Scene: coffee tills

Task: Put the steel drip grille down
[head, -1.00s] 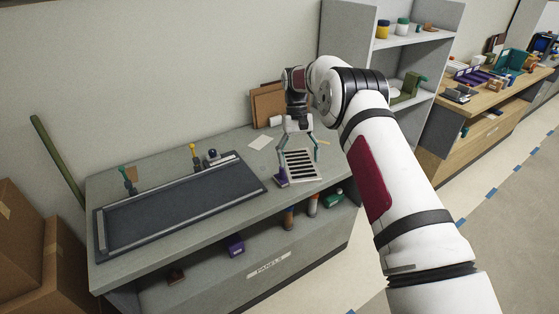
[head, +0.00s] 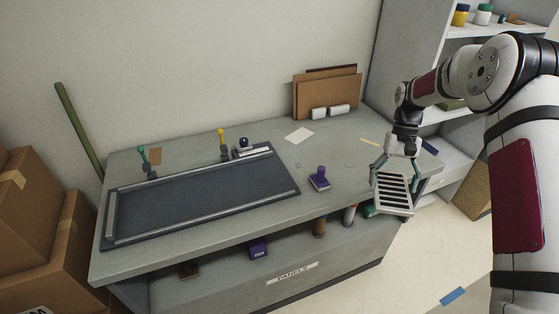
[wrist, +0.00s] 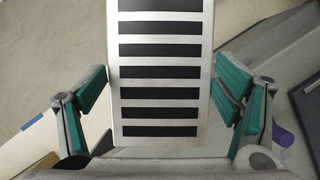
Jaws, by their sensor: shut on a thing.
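The steel drip grille (head: 394,191) is a flat silver plate with a row of dark slots. My gripper (head: 396,174) is shut on it, at the right end of the grey bench in the head view. The grille looks raised and tilted, with its lower end out past the bench's front right edge. In the wrist view the grille (wrist: 160,72) runs up from between the two teal-padded fingers (wrist: 160,95), out of the top of the picture. Floor shows beside it on the left there.
The bench top (head: 345,150) has bare room in the middle. A purple-handled stamp (head: 320,180) stands left of my gripper. A dark framed mat (head: 200,195) fills the left part. Brown boards (head: 327,95) and white blocks (head: 330,111) stand at the back.

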